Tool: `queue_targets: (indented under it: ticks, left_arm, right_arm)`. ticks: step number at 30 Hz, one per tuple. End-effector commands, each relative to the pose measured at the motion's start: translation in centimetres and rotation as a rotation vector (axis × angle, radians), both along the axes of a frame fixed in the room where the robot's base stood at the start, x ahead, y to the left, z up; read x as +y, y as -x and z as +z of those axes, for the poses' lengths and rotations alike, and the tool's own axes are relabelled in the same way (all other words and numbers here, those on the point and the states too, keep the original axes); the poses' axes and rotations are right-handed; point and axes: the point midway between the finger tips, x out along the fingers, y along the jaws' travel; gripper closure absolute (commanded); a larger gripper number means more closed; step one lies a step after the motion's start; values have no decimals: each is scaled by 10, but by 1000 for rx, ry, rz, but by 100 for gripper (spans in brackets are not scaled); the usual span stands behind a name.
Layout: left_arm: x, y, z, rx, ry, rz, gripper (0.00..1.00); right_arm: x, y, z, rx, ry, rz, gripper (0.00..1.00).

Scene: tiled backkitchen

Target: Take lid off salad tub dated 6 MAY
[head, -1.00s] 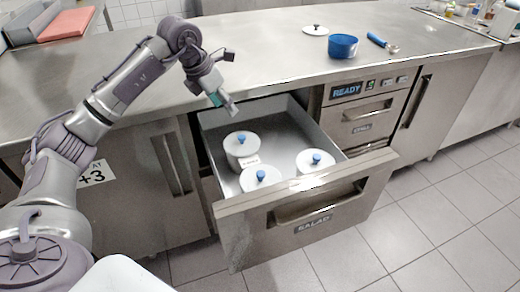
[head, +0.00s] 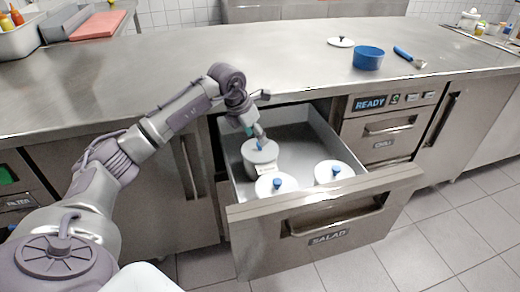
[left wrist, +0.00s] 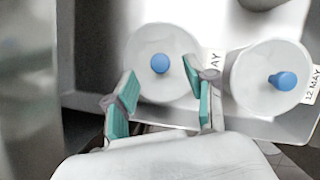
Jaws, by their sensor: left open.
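Three white salad tubs with white lids and blue knobs stand in the open drawer (head: 345,203). My left gripper (head: 258,137) is open just above the back-left tub (head: 262,165), near its lid's blue knob (head: 259,147). In the left wrist view, the two teal-padded fingers of my left gripper (left wrist: 160,82) are apart on either side of and nearer than that lid (left wrist: 150,38). Its label reads only "AY"; the rest is hidden. The tub to its right (left wrist: 262,95) has a label (left wrist: 313,84) reading "12 MAY". The front (head: 270,188) and right (head: 335,172) tubs show no readable label in the head view. My right gripper is out of view.
On the steel counter (head: 220,55) lie a small white lid (head: 341,42), a blue pot (head: 368,60) and a blue-handled utensil (head: 405,54). A panel right of the drawer shows "READY" (head: 370,103).

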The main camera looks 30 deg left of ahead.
Motion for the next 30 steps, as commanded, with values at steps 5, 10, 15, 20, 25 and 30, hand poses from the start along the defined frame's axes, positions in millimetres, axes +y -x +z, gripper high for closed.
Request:
queue_targets:
  ticks: [5, 10, 15, 20, 25, 30]
  left_arm:
    - [-4, -10, -28, 2, 4, -1, 45]
    - [-4, -13, -33, -1, 1, 0, 45]
    - [-4, -13, -33, -1, 1, 0, 55]
    - [-4, -12, -33, -1, 1, 0, 82]
    - [-4, -12, -33, -1, 1, 0, 99]
    - [-4, -13, -32, -1, 1, 0, 99]
  right_arm:
    - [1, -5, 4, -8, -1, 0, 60]
    - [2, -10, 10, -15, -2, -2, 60]
    - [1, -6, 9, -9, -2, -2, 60]
    - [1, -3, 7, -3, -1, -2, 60]
    - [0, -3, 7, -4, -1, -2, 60]
    - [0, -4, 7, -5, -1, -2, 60]
